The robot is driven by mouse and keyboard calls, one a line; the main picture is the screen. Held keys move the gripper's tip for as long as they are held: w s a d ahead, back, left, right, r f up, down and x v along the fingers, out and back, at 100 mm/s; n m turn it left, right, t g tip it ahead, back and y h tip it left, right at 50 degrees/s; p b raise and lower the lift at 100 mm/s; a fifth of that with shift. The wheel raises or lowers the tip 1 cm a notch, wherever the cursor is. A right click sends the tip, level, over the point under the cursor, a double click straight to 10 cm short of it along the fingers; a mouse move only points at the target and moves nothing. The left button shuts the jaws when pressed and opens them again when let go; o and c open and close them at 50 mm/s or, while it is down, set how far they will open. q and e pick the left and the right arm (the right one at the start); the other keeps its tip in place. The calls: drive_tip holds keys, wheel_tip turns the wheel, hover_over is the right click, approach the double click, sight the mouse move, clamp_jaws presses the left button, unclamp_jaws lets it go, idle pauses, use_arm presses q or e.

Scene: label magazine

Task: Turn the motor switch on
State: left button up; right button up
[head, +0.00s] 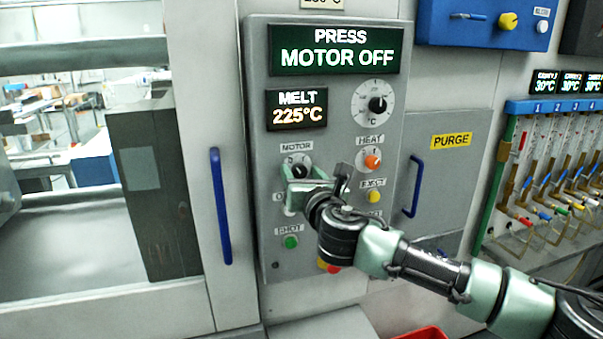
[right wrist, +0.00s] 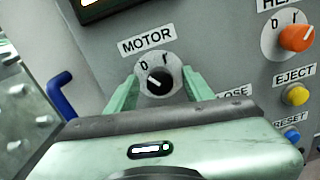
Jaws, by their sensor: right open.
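The motor switch (head: 297,169) is a black rotary knob on a round pale dial under the MOTOR label, on the grey control panel. It also shows in the right wrist view (right wrist: 158,83), its white mark pointing up-left towards 0. The panel's display (head: 335,49) reads PRESS MOTOR OFF. My right gripper (head: 304,178) is open at the switch. In the right wrist view its green fingers (right wrist: 158,92) stand one on each side of the knob. I cannot tell whether they touch it. My left gripper is not in view.
The orange HEAT knob (head: 372,162), yellow EJECT button (head: 374,196) and green SHOT button (head: 291,242) are close by. A blue handle (head: 222,213) stands left of the panel; another (head: 413,186) is on the PURGE door at right.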

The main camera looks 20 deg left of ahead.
clamp_jaws()
drive_tip(key=m, duration=0.6)
drive_tip(key=shift+m, duration=0.4)
drive_tip(key=m, duration=0.3)
drive_tip(key=shift+p, duration=0.35)
drive_tip(key=shift+f+m, duration=0.1)
drive_tip(key=shift+m, duration=1.8)
